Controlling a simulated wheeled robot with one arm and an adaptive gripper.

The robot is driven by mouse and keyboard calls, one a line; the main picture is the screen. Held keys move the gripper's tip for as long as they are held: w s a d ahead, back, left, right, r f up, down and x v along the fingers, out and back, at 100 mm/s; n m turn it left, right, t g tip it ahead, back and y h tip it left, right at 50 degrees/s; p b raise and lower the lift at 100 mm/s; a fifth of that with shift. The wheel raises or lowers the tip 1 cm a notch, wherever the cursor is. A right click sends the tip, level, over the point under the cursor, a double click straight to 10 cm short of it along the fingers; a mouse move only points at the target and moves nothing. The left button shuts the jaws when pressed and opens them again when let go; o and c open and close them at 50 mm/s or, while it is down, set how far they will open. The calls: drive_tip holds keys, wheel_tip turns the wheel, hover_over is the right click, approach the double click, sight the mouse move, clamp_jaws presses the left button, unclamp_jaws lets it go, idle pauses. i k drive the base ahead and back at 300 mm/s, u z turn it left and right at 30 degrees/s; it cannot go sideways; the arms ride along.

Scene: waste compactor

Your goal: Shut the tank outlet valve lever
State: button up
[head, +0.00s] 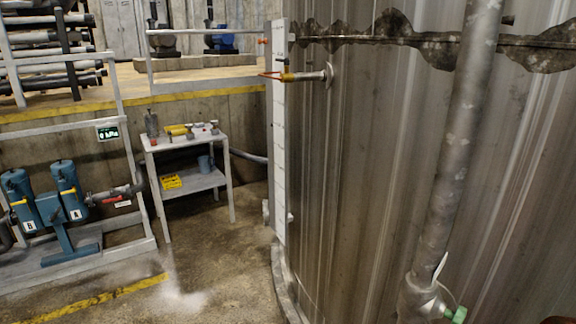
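The large grey metal tank (370,130) fills the right half of the head view. A short pipe stub (308,76) comes out of its left side and carries a small brass valve (287,77) with a red lever (270,74). The red lever points left, roughly in line with the stub. A green handle or cap (456,315) shows low on the thick vertical pipe (458,140) in front of the tank. I cannot tell from labels which one is the outlet valve lever. My gripper is not in view.
A grey two-tier cart (190,138) with tools stands left of the tank. Blue twin filters (68,190) sit on a railed frame at the left. Behind is a raised concrete ledge (190,82) with a railing. The wet floor (210,275) between is clear.

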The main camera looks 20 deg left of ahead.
sight(121, 197)
drive_tip(key=u, duration=0.85)
drive_tip(key=i, duration=0.9)
drive_tip(key=u, duration=1.5)
drive_tip(key=i, duration=3.45)
drive_tip(key=z, duration=0.4)
drive_tip(key=i, duration=0.7)
drive_tip(key=u, duration=1.4)
